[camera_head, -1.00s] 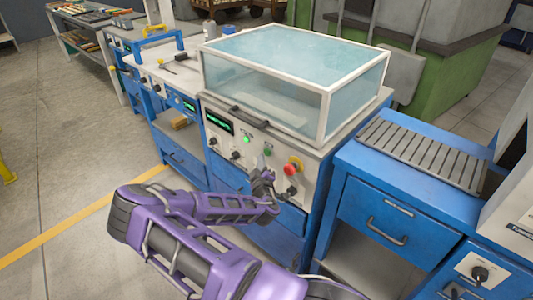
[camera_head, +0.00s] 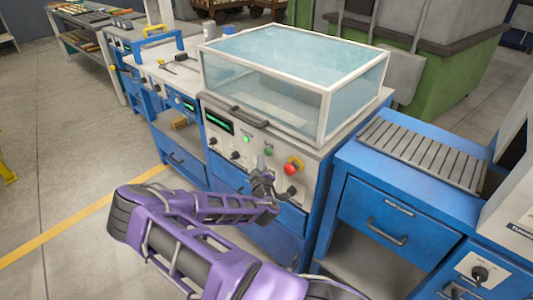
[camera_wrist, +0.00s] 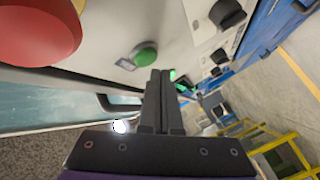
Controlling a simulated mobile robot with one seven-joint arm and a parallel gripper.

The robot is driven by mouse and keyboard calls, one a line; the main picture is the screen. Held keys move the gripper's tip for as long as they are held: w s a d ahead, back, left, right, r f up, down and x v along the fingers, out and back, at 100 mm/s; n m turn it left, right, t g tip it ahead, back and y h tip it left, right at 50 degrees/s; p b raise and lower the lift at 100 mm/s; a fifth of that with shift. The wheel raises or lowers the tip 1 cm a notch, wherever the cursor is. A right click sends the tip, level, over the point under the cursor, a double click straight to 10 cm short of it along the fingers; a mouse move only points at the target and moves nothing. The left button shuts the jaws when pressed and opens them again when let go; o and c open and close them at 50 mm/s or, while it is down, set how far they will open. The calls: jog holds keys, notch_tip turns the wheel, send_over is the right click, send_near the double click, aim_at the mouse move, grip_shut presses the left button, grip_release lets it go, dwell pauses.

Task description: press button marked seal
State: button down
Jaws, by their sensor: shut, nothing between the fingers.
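A blue machine with a clear-sided box on top has a pale control panel (camera_head: 222,146). On the panel are a green button (camera_head: 267,151), another small green light or button (camera_head: 246,139), a red mushroom knob (camera_head: 292,167) on a yellow base, and black knobs. No marking reading "seal" is legible. My gripper (camera_head: 262,178) is shut and empty, in front of the panel just below the green button. In the wrist view the fingertips (camera_wrist: 161,72) show close beside the green button (camera_wrist: 146,55); contact cannot be told. The red knob (camera_wrist: 38,30) is at upper left there.
The clear box (camera_head: 262,85) stands above the panel, with a dark handle (camera_head: 249,117) at its lower front edge. A blue cabinet with a slatted top (camera_head: 425,152) stands at right. A workbench (camera_head: 150,62) stands at left. Open floor lies at front left.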

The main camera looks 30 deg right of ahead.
dwell(0.3)
jog(key=shift+w+d, duration=0.15)
jog(key=shift+d, duration=0.25)
jog(key=shift+w+d, duration=0.1)
jog(key=shift+d, duration=0.25)
dwell(0.5)
jog(key=shift+a, duration=0.1)
jog(key=shift+s+a+b, duration=0.25)
jog(key=shift+a+b, duration=0.05)
jog(key=shift+a, duration=0.35)
jog(key=a, duration=0.1)
jog(key=s+a, duration=0.1)
jog(key=a, duration=0.2)
jog(key=shift+s+a, duration=0.35)
jog(key=shift+s, duration=0.05)
dwell(0.7)
